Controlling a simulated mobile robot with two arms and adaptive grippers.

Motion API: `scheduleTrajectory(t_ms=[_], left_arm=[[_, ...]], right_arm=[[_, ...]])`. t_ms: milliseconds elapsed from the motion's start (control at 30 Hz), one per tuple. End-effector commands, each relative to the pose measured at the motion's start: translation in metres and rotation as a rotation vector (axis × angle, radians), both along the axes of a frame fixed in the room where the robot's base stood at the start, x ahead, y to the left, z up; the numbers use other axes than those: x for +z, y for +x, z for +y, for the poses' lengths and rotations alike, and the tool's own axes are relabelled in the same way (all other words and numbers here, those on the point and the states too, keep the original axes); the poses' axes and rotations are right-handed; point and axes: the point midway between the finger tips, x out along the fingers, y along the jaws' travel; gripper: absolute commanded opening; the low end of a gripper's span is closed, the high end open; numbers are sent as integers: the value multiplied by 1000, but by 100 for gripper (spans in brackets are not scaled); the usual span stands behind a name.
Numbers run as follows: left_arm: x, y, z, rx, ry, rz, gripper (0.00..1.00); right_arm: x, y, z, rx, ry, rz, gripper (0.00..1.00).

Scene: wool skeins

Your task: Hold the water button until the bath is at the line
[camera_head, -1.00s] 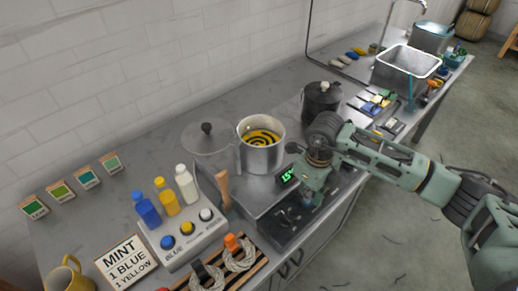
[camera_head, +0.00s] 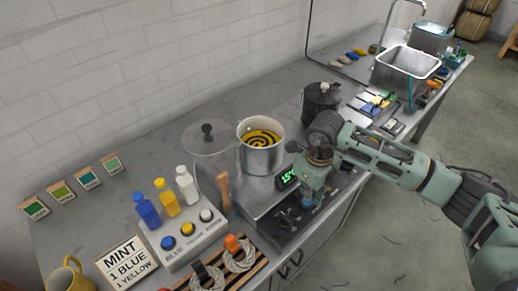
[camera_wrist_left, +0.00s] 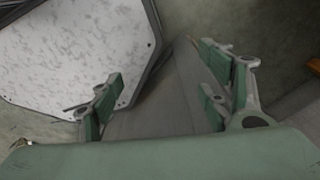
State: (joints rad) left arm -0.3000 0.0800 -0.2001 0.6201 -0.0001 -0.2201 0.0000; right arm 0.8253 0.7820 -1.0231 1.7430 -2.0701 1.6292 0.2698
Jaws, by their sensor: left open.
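A steel pot (camera_head: 262,158) stands on the metal counter unit in the head view, with a yellow and dark spiral bath (camera_head: 260,138) inside. I cannot make out a line on its inner wall. A small display (camera_head: 287,178) with green digits, reading about 1.5, sits in front of the pot. My right gripper (camera_head: 309,198) points down over the dark panel (camera_head: 288,222) beside the display. A bit of blue shows at its tip, and the water button is not clearly visible. Whether its fingers are shut is unclear. My left gripper (camera_wrist_left: 165,100) is open and empty in the left wrist view.
A sign (camera_head: 125,262) reads MINT, 1 BLUE, 1 YELLOW. A dark lidded pot (camera_head: 321,100) stands behind my right arm.

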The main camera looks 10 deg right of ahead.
Motion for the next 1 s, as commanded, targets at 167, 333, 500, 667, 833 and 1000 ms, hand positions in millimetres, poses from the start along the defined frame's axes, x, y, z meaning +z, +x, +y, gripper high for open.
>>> scheduleTrajectory(t_ms=[167,333,500,667,833,1000], left_arm=[[16,0,0,0,0,0,70],[28,0,0,0,0,0,70],[36,0,0,0,0,0,70],[35,0,0,0,0,0,70],[35,0,0,0,0,0,70],[35,0,0,0,0,0,70]], right_arm=[[26,0,0,0,1,-1,0],[47,1,0,-1,1,-3,0],[62,0,0,0,1,-1,0],[62,0,0,-1,1,-1,0],[62,0,0,-1,1,-1,0],[62,0,1,0,4,0,0]])
